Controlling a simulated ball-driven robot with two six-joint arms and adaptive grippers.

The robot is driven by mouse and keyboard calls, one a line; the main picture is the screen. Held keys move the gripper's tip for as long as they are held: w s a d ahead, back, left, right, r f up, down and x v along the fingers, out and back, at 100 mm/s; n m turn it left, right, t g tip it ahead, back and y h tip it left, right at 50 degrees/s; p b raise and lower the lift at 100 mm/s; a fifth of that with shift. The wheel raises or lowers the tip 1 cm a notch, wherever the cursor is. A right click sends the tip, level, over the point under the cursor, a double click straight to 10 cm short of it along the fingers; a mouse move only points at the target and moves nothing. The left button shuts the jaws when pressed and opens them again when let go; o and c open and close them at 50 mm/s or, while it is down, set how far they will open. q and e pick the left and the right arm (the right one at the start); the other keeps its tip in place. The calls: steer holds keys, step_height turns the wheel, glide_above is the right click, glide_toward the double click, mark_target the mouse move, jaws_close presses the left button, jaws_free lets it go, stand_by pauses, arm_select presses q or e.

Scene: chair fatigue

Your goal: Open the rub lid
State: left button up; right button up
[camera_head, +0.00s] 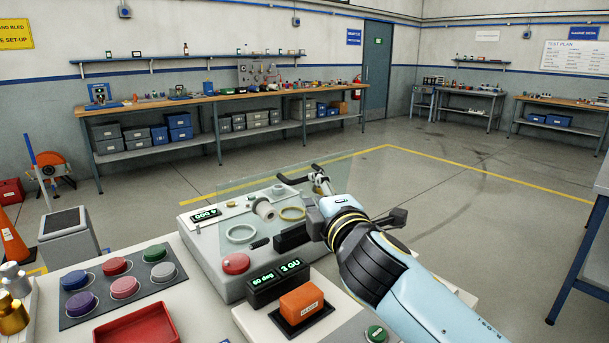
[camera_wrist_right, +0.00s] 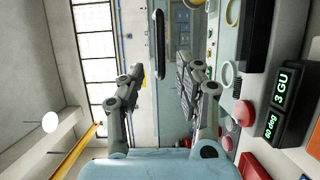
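The rub lid (camera_head: 238,198) is a clear, faintly tinted panel that appears raised and tilted above the grey tester (camera_head: 205,238) in the head view. A black bar (camera_wrist_right: 159,45), which looks like its handle, lies ahead of and between the fingers in the right wrist view. My right gripper (camera_head: 299,207) is over the tester at the lid; its fingers stand apart with a gap between them in the wrist view (camera_wrist_right: 160,80). No grip on the bar shows. My arm hides part of the tester and lid. My left gripper is not in view.
An orange block (camera_head: 302,301) sits in front. A panel of coloured buttons (camera_head: 124,287) and a red tray (camera_head: 137,326) lie left. Open floor extends behind.

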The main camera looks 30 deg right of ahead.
mark_target(307, 180)
steer(key=x, duration=0.7)
steer(key=shift+w+f+p, duration=0.1)
steer(key=shift+w+p, duration=0.15)
steer(key=shift+p, duration=0.05)
steer(key=shift+c, duration=1)
steer(key=c, duration=0.5)
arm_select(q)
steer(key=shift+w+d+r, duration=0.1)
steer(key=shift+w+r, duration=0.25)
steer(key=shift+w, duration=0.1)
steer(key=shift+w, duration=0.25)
